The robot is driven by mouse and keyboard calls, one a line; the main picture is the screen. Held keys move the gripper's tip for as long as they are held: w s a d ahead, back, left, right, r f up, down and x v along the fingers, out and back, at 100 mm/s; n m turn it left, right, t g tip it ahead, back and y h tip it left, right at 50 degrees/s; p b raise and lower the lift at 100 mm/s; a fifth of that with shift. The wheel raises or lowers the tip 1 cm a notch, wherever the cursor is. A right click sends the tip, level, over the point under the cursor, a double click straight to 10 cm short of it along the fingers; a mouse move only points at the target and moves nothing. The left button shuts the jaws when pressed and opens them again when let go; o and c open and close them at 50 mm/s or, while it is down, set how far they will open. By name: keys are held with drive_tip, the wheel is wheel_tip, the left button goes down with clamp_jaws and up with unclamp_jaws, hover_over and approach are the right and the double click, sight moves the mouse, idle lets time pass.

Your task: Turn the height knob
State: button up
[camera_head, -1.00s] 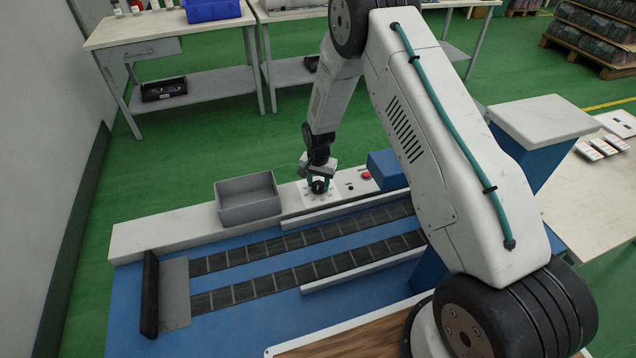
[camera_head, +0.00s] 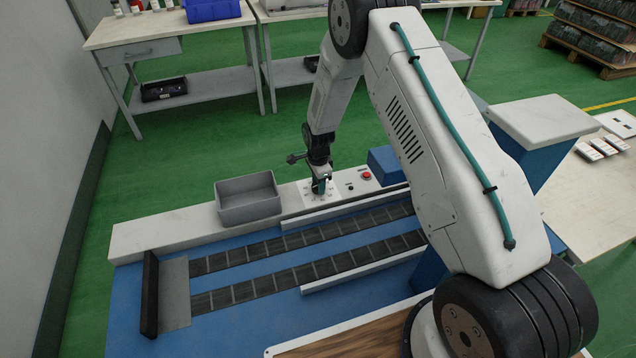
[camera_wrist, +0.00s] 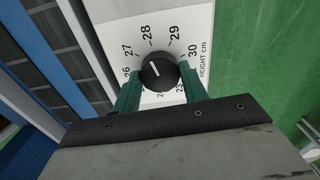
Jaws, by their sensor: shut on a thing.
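The height knob (camera_wrist: 158,72) is round and black with a white pointer line, in the upper middle of the wrist view. Its line points up and left, roughly between the 27 and 28 marks. The white dial plate (camera_wrist: 172,28) around it carries numbers and the words "HEIGHT cm". My gripper (camera_wrist: 160,70) is shut on the knob, one green finger on each side. In the head view my gripper (camera_head: 320,187) points down at the white panel and mostly hides the knob. The lower numbers are partly covered by the fingers.
A grey bin (camera_head: 247,199) stands left of the dial panel. A red button (camera_head: 366,176) and a blue box (camera_head: 385,166) are to its right. Two dark conveyor tracks (camera_head: 300,275) run in front. Workbenches (camera_head: 180,35) stand behind on the green floor.

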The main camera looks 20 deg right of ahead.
drive_tip(key=shift+m, duration=0.5)
drive_tip(key=o, duration=1)
wheel_tip(320, 180, up, 8)
drive_tip(key=shift+f, duration=0.1)
